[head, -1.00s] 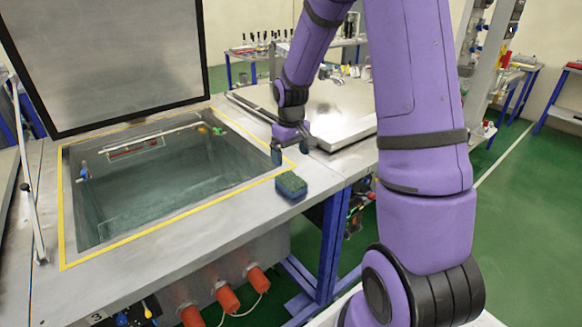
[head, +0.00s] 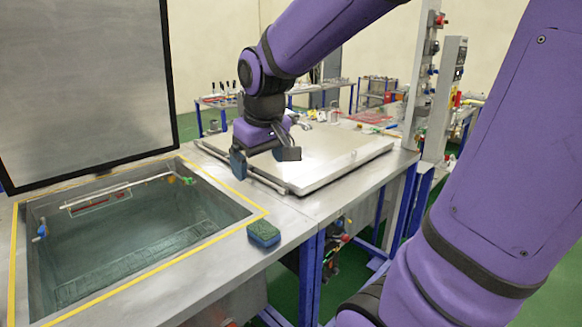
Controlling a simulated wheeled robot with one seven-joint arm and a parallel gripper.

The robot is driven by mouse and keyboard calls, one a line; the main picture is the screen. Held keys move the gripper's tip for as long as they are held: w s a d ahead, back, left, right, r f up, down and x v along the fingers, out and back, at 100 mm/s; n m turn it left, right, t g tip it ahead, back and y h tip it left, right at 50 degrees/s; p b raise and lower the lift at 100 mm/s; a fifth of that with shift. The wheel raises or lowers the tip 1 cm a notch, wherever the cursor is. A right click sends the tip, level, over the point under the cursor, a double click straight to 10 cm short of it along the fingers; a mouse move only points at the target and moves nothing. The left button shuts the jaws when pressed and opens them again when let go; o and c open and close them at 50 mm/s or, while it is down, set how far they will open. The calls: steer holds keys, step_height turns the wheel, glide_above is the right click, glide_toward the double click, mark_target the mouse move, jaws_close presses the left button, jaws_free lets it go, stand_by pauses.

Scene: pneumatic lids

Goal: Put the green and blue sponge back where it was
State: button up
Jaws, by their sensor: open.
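The green and blue sponge (head: 264,234) lies on the steel bench top, green side up, near the front edge and just right of the yellow-bordered basin. My gripper (head: 264,162) is open and empty. It hangs above the bench, up and behind the sponge in the picture, and apart from it. The gripper is near the left edge of the closed metal lid.
The open basin (head: 45,222) has a raised lid (head: 85,85) behind it. A closed flat lid (head: 330,165) with a handle bar covers the bench to the right. A bare strip of bench lies around the sponge. Tool tables stand behind.

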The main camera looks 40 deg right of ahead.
steer(key=s+a+r+t, duration=0.1)
steer(key=s+a+r, duration=0.1)
steer(key=s, duration=0.4)
steer(key=s+a+r+t, duration=0.1)
steer(key=s+r, duration=0.1)
steer(key=s, duration=0.5)
steer(key=shift+a+y, duration=0.35)
steer(key=shift+y, duration=0.05)
